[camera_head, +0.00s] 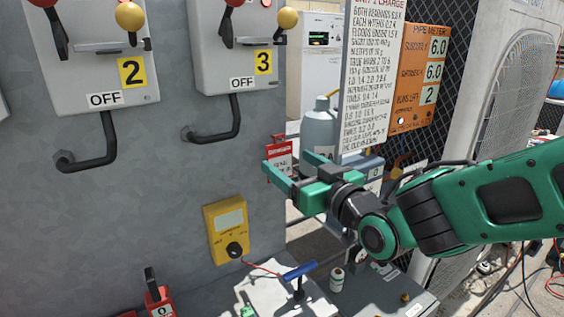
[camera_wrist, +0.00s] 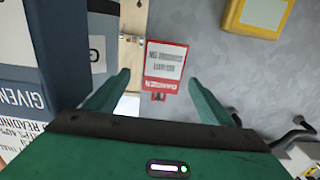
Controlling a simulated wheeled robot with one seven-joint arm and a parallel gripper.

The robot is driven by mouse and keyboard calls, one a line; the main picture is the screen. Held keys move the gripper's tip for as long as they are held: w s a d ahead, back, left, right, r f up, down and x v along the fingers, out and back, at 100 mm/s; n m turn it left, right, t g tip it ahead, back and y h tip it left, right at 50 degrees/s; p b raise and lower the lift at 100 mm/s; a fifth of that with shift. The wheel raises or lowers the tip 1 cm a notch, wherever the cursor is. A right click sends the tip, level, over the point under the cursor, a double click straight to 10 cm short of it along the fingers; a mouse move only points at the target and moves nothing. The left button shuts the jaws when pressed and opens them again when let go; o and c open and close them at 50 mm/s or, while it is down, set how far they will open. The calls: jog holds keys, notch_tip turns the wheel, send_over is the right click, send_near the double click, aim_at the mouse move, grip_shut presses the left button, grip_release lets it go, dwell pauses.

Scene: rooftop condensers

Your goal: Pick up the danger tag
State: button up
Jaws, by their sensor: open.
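The danger tag (camera_head: 278,158) is a red card with a white printed panel. It hangs upright near the right edge of the grey wall panel in the head view, just behind my gripper's fingers. My gripper (camera_head: 287,171) is green, open and empty, and points left toward the wall. In the wrist view the tag (camera_wrist: 166,66) shows upside down, between and beyond the two spread fingertips of my gripper (camera_wrist: 160,80). No contact with the tag shows. In the head view a finger hides the tag's lower part.
A yellow meter (camera_head: 229,229) is on the wall below left. Grey isolator boxes (camera_head: 90,50) with bent handles are above left. A written board (camera_head: 372,75) and an orange board (camera_head: 420,70) stand above my arm. A grey bottle (camera_head: 319,130) is behind my gripper. A cluttered bench (camera_head: 385,295) lies below.

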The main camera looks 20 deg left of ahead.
aim_at(281, 156)
jog(key=x, duration=0.4)
jog(key=shift+w+a, duration=0.2)
jog(key=shift+a, duration=0.2)
jog(key=shift+c, duration=0.6)
jog(key=c, duration=1)
jog(key=shift+s+r, duration=0.1)
jog(key=shift+r, duration=0.05)
